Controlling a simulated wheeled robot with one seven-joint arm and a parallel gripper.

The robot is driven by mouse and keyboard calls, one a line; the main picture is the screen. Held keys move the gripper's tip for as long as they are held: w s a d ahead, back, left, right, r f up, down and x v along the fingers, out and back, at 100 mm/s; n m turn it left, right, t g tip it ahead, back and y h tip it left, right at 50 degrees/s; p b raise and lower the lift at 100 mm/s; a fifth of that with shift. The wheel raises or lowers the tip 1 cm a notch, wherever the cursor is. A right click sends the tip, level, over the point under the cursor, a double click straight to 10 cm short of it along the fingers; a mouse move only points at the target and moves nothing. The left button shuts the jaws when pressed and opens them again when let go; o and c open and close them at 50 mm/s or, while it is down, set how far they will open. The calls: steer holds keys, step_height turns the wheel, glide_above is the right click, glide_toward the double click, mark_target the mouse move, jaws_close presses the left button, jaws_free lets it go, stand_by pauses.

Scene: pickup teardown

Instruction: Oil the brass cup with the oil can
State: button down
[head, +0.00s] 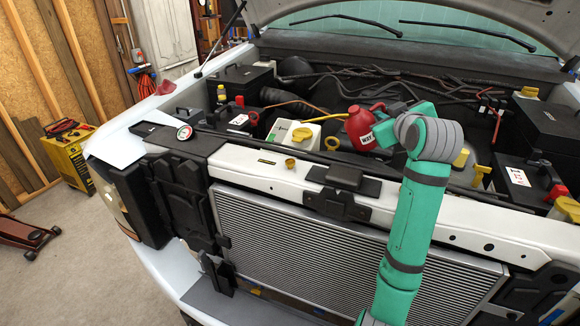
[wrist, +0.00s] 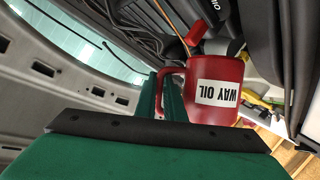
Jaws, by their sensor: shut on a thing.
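The red oil can (head: 359,128), with its white label, is held above the engine bay, just behind the white front crossmember. My gripper (head: 388,128) is shut on its handle from the right; the fingers are partly hidden by the can and wrist. In the wrist view the can (wrist: 218,112) reads WAY OIL upside down, with the green fingers (wrist: 170,95) at its handle. A thin yellow spout points left from the can. A small brass-coloured cup (head: 290,162) sits on the crossmember, to the left of and lower than the can, apart from it.
A round gauge (head: 184,133) lies at left. A black latch block (head: 345,176) stands on the crossmember (head: 240,158). The raised hood is overhead.

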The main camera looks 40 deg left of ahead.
steer(key=shift+s+a+r, duration=0.15)
steer(key=shift+a+r, duration=0.05)
stand_by(0.3)
steer(key=shift+s+d+r, duration=0.15)
steer(key=shift+r, duration=0.1)
steer(key=shift+s+n, duration=0.1)
steer(key=shift+n, duration=0.2)
steer(key=shift+a, duration=0.3)
steer(key=shift+r, duration=0.1)
